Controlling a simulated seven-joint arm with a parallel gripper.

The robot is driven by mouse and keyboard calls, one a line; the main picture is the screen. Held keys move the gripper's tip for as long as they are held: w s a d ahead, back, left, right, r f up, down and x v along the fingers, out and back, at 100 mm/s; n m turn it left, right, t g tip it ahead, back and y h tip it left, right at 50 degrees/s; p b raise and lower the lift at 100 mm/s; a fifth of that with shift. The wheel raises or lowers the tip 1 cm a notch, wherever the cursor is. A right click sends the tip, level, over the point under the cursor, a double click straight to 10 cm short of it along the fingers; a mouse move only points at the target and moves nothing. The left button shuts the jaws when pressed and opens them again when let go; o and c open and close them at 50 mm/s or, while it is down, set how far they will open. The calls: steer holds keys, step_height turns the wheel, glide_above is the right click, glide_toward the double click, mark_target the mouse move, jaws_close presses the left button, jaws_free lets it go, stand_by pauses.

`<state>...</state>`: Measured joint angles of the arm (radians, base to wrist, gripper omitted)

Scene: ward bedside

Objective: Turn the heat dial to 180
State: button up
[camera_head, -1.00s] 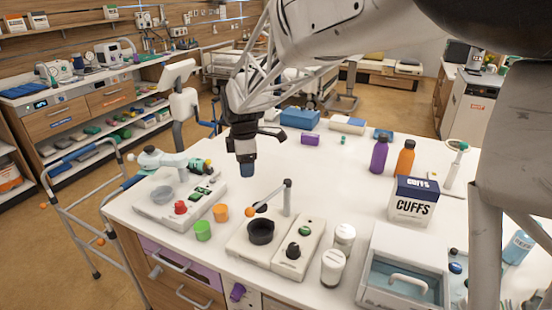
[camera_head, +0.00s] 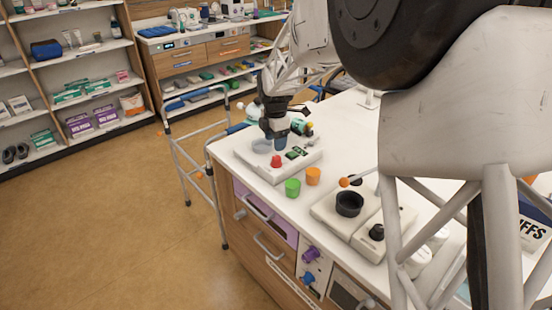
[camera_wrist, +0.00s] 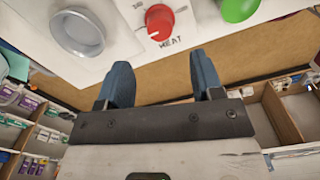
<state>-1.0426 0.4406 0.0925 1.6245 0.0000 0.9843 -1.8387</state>
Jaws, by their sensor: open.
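The heat dial is a red knob (camera_head: 277,161) on a white appliance (camera_head: 303,163) at the table's left end. In the wrist view the red dial (camera_wrist: 159,21) sits at the top, with tick marks around it and the word HEAT below. Its tick numbers are too small to read. A round grey plate (camera_wrist: 82,33) lies left of it on the same unit. My gripper (camera_wrist: 162,82) is open and empty, its two blue fingers apart, with the dial ahead of the gap and not between them. In the head view my gripper (camera_head: 279,142) is just behind the dial.
A green cup (camera_head: 293,187) and an orange cup (camera_head: 313,176) stand right of the appliance. A second unit with a black pot (camera_head: 349,204) and black knob (camera_head: 376,232) is farther right. A walking frame (camera_head: 195,165) stands on the floor to the left.

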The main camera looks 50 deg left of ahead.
mark_target(275, 158)
steer(key=shift+f, duration=0.15)
steer(key=shift+f, duration=3.75)
steer(key=c, duration=0.9)
